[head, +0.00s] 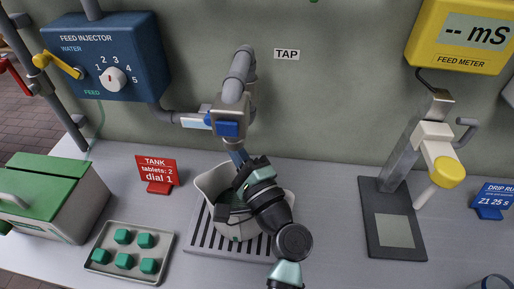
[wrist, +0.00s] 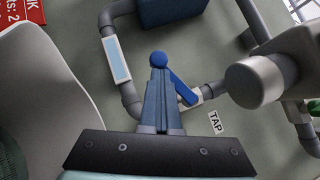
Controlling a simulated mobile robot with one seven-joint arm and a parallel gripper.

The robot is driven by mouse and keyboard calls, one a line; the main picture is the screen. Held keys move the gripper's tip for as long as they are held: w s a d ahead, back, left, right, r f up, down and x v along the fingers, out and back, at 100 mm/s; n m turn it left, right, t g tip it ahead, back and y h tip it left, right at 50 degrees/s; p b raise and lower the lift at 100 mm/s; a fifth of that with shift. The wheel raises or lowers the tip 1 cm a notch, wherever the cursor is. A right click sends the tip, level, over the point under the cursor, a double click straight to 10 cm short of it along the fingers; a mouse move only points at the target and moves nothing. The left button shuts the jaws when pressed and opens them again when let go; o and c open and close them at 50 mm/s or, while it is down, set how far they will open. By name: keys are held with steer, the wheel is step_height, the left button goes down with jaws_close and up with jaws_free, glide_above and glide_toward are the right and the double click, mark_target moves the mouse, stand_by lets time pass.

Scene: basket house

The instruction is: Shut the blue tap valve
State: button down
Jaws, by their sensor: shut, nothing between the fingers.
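The blue tap valve (head: 228,129) is on the grey wall pipe (head: 237,80), below the TAP label's level and to its left. In the wrist view, its blue handle (wrist: 180,86) has a round end beyond my fingertips, and a bar slants down to the right from it. My gripper (head: 236,154) is just below the valve in the head view. In the wrist view, my gripper (wrist: 159,76) has its blue fingers together, empty, with their tips close to the handle's round end. I cannot tell whether they touch. The fingers partly cover the handle.
A white pot (head: 212,183) stands on a slotted tray (head: 196,236) under my arm. A tray of green tablets (head: 105,270) and a red sign (head: 158,170) are at left. A dispenser stand (head: 400,150) is at right. The feed injector (head: 140,50) hangs upper left.

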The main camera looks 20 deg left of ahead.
steer(key=shift+s+a+r+b, duration=0.25)
steer(key=shift+a+r+b, duration=0.15)
steer(key=shift+a+r, duration=0.4)
stand_by(0.5)
steer(key=b+v, duration=0.2)
steer(key=v, duration=1.1)
steer(key=shift+b, duration=0.3)
steer(key=shift+r, duration=0.1)
steer(key=w+d+r+n+t+h+p, duration=0.2)
steer(key=w+r+n+t+h+p, duration=0.15)
steer(key=r, duration=0.75)
steer(key=w+d+r+n+t+h+p, duration=0.25)
steer(key=w+r+n, duration=0.2)
steer(key=r, duration=0.65)
steer(key=s+d+r+n+t+h+p, duration=0.1)
steer(key=s+d+r+t+h, duration=0.2)
steer(key=r, duration=0.5)
steer(key=s+d+r+n+t+h+p, duration=0.1)
steer(key=s+d+r+t+h, duration=0.2)
steer(key=r, duration=0.6)
steer(key=s+d+r+n+t+h+p, duration=0.1)
steer(key=s+d+r+t+h+p, duration=0.1)
steer(key=r+h, duration=0.3)
step_height(320, 180, up, 4)
steer(key=shift+s+d+r+t, duration=0.1)
steer(key=shift+s+d+t, duration=0.3)
steer(key=shift+s+t, duration=0.35)
